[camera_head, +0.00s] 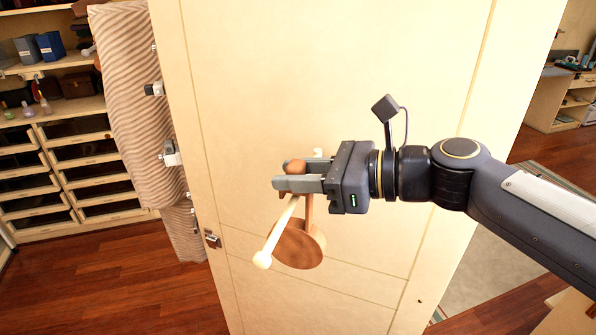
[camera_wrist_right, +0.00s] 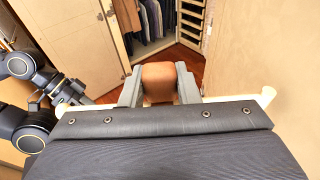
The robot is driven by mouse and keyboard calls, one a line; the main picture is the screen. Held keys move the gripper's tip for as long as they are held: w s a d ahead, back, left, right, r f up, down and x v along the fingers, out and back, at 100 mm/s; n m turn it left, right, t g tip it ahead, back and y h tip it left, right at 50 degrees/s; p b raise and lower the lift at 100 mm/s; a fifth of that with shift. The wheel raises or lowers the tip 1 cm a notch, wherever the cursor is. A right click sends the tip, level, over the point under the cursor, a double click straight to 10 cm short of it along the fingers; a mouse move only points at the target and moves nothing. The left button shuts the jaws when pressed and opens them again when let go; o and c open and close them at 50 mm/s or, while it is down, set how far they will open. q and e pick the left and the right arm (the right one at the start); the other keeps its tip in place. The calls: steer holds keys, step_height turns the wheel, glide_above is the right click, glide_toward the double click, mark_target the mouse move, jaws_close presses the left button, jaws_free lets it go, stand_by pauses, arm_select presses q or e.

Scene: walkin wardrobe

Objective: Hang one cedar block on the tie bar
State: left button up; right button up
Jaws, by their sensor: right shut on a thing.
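The cedar block (camera_head: 300,249) is a brown wooden disc hanging below a stem with a round knob. My right gripper (camera_head: 296,180) is shut on the knob, which also shows between the fingers in the right wrist view (camera_wrist_right: 158,82). The tie bar (camera_head: 263,259) is a cream rod with rounded ends at the door panel. It passes close by the stem and under the fingers; whether the block rests on it I cannot tell. Its ends stick out on both sides of the gripper in the wrist view (camera_wrist_right: 265,97). My left gripper (camera_wrist_right: 77,93) is small at the left there, its jaws unclear.
The pale door panel (camera_head: 330,80) stands right behind the gripper. Shelves and drawers (camera_head: 85,150) stand at the far left. The wooden floor (camera_head: 130,275) at left is clear.

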steer(key=shift+f, duration=0.25)
stand_by(0.4)
steer(key=o, duration=1.2)
steer(key=shift+c, duration=0.2)
steer(key=b+v, duration=0.2)
steer(key=v, duration=0.6)
steer(key=s+d+f+n+h, duration=0.3)
steer(key=f+n, duration=0.3)
steer(key=f, duration=0.3)
steer(key=s+d+f+n+h, duration=0.4)
steer(key=s+d+f+n, duration=0.2)
steer(key=f, duration=0.3)
steer(key=s+d+f+n+h, duration=0.4)
steer(key=f+n, duration=0.4)
steer(key=f, duration=0.2)
steer(key=shift+s+d+t+b, duration=0.2)
steer(key=shift+s+t+b, duration=0.25)
steer(key=shift+s, duration=0.2)
